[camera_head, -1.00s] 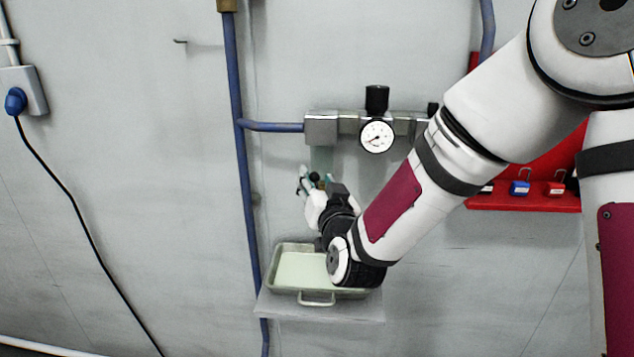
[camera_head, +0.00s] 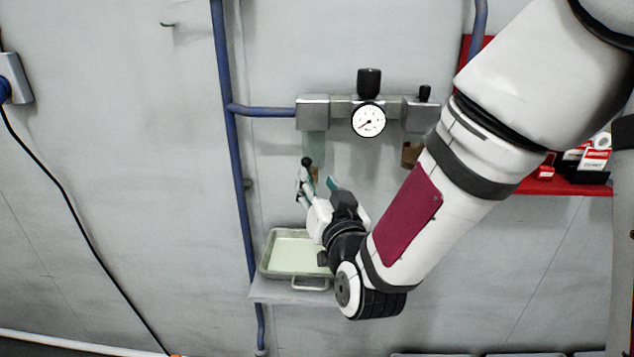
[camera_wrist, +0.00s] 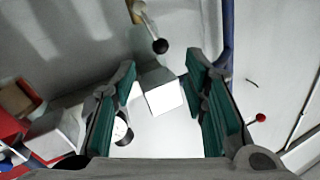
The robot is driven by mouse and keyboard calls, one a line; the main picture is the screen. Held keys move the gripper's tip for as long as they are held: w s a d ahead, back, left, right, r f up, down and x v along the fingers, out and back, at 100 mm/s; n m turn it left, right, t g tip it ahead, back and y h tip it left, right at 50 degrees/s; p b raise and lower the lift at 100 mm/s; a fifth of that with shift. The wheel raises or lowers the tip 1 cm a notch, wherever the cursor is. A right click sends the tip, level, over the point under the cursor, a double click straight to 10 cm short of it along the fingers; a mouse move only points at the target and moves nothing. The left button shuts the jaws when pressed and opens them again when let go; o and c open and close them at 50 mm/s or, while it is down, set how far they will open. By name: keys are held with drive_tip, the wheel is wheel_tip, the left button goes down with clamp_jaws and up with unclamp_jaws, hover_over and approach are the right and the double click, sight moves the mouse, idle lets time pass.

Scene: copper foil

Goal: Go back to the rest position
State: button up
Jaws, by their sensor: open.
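My gripper (camera_head: 318,186) is in front of the wall, below the gauge unit and above the tray, partly hidden behind my wrist and arm. In the wrist view my gripper (camera_wrist: 162,100) has its green-padded fingers wide apart. Nothing is held between them. A black-knobbed lever (camera_head: 306,162) shows close to the fingertips in the head view. In the wrist view the black knob (camera_wrist: 160,46) is beyond the fingers; whether they touch it I cannot tell.
A pressure gauge (camera_head: 368,120) sits on a metal block on the wall. A blue pipe (camera_head: 232,160) runs down left of it. A shallow tray (camera_head: 310,284) rests on a small shelf (camera_head: 270,292). A red rack (camera_head: 560,188) is at the right. The left wall is mostly clear.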

drive_tip(key=s+d+n+g+h, duration=0.1)
drive_tip(key=s+d+g+h, duration=0.2)
drive_tip(key=s+d+g, duration=0.75)
drive_tip(key=s+d, duration=0.2)
drive_tip(key=s, duration=0.3)
drive_tip(key=s+d+m+g+h, duration=0.1)
drive_tip(key=s+d, duration=0.3)
drive_tip(key=s, duration=0.3)
drive_tip(key=s+d+r+g+h, duration=0.1)
drive_tip(key=s+d+g, duration=0.1)
drive_tip(key=s+d, duration=0.2)
drive_tip(key=s, duration=0.3)
drive_tip(key=shift+s+p, duration=0.2)
drive_tip(key=shift+p, duration=0.2)
